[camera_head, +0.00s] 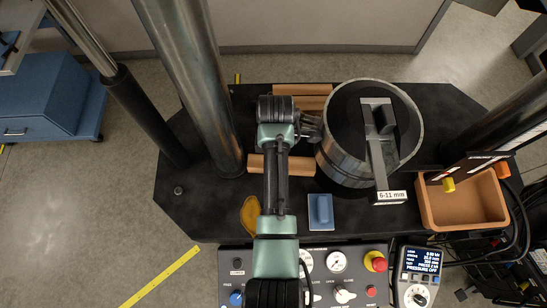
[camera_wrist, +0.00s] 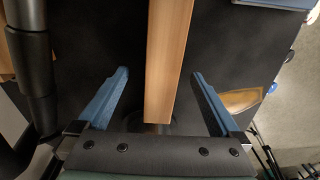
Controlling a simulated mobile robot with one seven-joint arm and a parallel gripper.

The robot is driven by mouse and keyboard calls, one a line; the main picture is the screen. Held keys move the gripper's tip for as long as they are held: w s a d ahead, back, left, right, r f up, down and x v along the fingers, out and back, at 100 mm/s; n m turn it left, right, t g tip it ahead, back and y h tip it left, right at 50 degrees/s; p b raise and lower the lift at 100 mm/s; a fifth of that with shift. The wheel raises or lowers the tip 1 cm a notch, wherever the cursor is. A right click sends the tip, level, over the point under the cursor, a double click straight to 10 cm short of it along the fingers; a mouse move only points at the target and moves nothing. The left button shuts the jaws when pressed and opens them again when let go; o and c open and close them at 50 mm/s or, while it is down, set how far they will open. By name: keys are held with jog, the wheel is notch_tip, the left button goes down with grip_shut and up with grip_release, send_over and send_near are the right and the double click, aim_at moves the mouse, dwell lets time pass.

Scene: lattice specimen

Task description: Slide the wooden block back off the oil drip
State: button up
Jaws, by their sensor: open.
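The wooden block (camera_wrist: 168,65) runs lengthwise between my gripper's blue fingers in the wrist view. My gripper (camera_wrist: 160,73) is open, with a gap on each side of the block. In the head view the block (camera_head: 297,166) lies crosswise on the black plate, partly hidden by my arm. The patch (camera_wrist: 240,99) also shows beside the right finger. A dark round shape shows at the block's near end; I cannot tell what it is. My fingers are hidden in the head view.
More wooden blocks (camera_head: 303,90) lie farther back on the plate. A steel column (camera_head: 205,90) stands left of the block. A large steel cylinder (camera_head: 345,160) stands at right. A blue pad (camera_head: 320,211), a terracotta tray (camera_head: 465,222) and a control panel (camera_head: 330,284) are nearer.

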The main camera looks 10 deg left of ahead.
jog(key=r+p, duration=0.1)
jog(key=w+r+p, duration=0.1)
jog(key=w+d+r+p, duration=0.1)
jog(key=r, duration=0.1)
jog(key=shift+s+r+p, duration=0.35)
jog(key=shift+s+r, duration=0.2)
jog(key=shift+s, duration=0.05)
jog(key=shift+s+d, duration=0.15)
jog(key=shift+s, duration=0.05)
jog(key=shift+f, duration=0.15)
jog(key=shift+w+a+f, duration=0.15)
jog(key=shift+a, duration=0.05)
jog(key=shift+a+r, duration=0.1)
jog(key=shift+r, duration=0.15)
notch_tip(320, 180, up, 13)
jog(key=p, duration=0.2)
jog(key=shift+d, duration=0.3)
jog(key=shift+f, duration=0.1)
